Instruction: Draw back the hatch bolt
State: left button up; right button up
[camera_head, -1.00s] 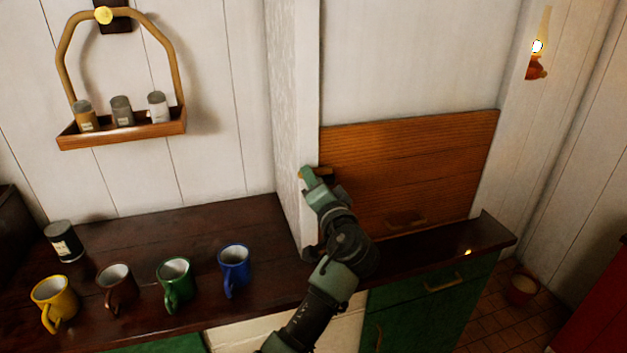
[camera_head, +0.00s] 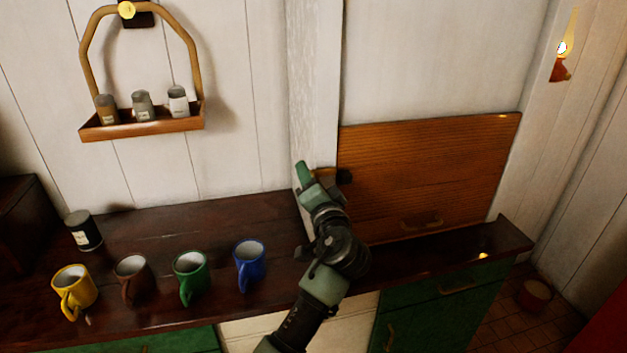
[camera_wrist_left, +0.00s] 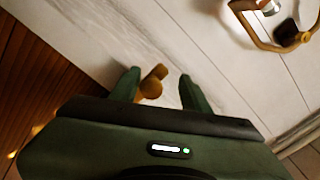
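The hatch (camera_head: 430,165) is a brown slatted wooden panel, upright to the right of a white post. A dark fitting (camera_head: 345,176) shows at its left edge. My left gripper (camera_head: 303,174) is at the post, just left of that fitting, and covers part of the bolt area. In the left wrist view its green fingers (camera_wrist_left: 158,84) are apart. A brass bolt knob (camera_wrist_left: 152,82) shows between them, nearer the left finger and not clearly gripped. The hatch is also at the left of that view (camera_wrist_left: 25,90). My right gripper is not in view.
Yellow, brown, green and blue mugs (camera_head: 249,262) and a dark tin (camera_head: 83,231) stand on the dark counter (camera_head: 215,215). A shelf with shakers (camera_head: 150,127) hangs on the wall. A narrow ledge (camera_head: 440,244) runs below the hatch.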

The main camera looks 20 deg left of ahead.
pick_arm(q)
jog(key=shift+d+f, duration=0.15)
jog(key=shift+d, duration=0.05)
jog(key=shift+s+d+f, duration=0.1)
jog(key=shift+s+d, duration=0.05)
jog(key=shift+d, duration=0.05)
jog(key=b+v, duration=0.2)
jog(key=v, duration=0.5)
jog(key=shift+b, duration=0.35)
jog(key=shift+s+a, duration=0.1)
jog(key=shift+s, duration=0.05)
